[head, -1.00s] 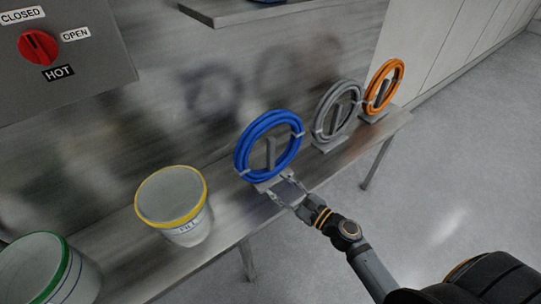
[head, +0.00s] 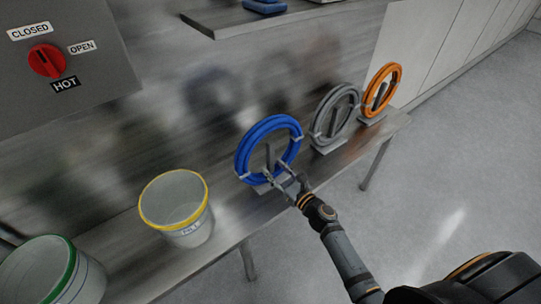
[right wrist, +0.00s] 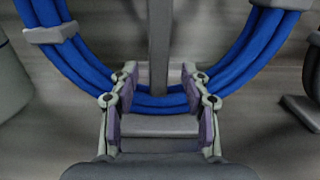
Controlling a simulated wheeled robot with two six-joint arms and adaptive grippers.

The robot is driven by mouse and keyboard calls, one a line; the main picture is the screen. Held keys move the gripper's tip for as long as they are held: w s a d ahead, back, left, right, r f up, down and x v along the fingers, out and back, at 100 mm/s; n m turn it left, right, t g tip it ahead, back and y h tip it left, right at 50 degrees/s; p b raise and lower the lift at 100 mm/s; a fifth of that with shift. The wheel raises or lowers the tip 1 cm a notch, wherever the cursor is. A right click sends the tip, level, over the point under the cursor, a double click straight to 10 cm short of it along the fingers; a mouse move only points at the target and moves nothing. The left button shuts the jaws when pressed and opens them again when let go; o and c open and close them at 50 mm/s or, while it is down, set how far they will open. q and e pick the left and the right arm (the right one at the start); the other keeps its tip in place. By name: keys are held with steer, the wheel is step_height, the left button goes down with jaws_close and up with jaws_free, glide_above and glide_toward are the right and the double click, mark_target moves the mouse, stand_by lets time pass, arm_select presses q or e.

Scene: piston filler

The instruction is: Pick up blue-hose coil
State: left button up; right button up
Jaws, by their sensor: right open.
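The blue-hose coil (head: 244,158) stands upright on a small grey stand with a post on the bench. My right gripper (head: 277,174) is open at the coil's lower edge, in front of the stand. In the right wrist view, the coil's bottom curve (right wrist: 74,62) runs across between and behind the open fingers (right wrist: 160,100). The grey post (right wrist: 159,45) rises behind the middle of the gap. I cannot tell whether the fingers touch the hose. My left gripper is not in view.
A grey coil (head: 318,128) and an orange coil (head: 368,98) stand farther right on the bench (head: 225,229). A yellow-rimmed bucket (head: 185,235) and a green-rimmed bucket (head: 85,280) are at left. A wall shelf (head: 225,24) hangs above. The floor at right is clear.

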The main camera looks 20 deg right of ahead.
mark_target(272, 167)
steer(key=x, duration=0.3)
steer(key=shift+a, duration=0.1)
jaws_close()
steer(key=shift+r, duration=0.1)
stand_by(0.4)
